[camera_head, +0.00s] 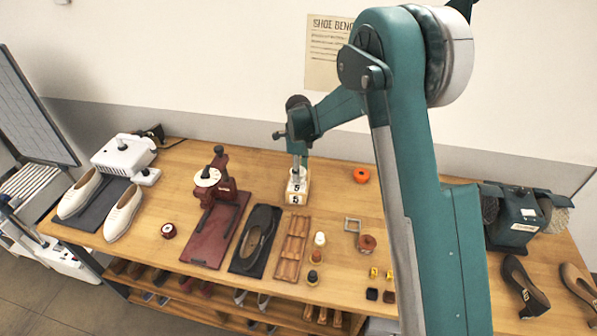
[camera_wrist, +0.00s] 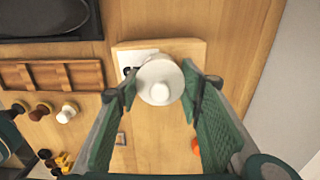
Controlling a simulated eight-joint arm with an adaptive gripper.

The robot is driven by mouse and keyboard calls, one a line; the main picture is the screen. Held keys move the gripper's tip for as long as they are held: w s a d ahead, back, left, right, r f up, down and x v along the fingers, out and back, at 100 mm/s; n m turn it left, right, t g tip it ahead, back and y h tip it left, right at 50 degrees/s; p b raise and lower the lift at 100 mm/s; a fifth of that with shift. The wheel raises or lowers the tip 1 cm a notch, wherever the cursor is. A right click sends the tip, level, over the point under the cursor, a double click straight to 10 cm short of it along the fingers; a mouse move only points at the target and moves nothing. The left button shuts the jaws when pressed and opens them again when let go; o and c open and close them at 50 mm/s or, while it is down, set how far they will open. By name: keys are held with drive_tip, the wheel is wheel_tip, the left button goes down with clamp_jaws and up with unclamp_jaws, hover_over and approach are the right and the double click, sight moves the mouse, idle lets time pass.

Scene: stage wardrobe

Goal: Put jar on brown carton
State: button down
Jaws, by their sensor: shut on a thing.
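The jar (camera_wrist: 159,82) is white and round, with a small knob on its lid. It shows between the two green fingers of my gripper (camera_wrist: 161,88) in the wrist view, and my gripper is shut on it. In the head view the jar (camera_head: 297,184) is small and partly hidden under my gripper (camera_head: 297,176). The brown carton (camera_head: 303,198) stands at the back middle of the bench with dark marks on a pale label. It lies under the jar in the wrist view (camera_wrist: 191,50). I cannot tell whether the jar touches its top.
A wooden tray (camera_head: 290,249), a dark shoe on a mat (camera_head: 257,240) and a red press (camera_head: 215,215) stand to the left and front. An orange ring (camera_head: 361,175) lies to the right. Small bottles (camera_head: 318,247) stand in front. Bench around the carton is mostly bare.

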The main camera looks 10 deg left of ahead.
drive_tip(key=shift+f, duration=0.15)
drive_tip(key=c, duration=1.6)
unclamp_jaws()
drive_tip(key=shift+r, duration=0.2)
wheel_tip(320, 180, up, 12)
drive_tip(key=shift+f+b, duration=0.1)
drive_tip(key=shift+b, duration=0.2)
drive_tip(key=shift+s, duration=0.1)
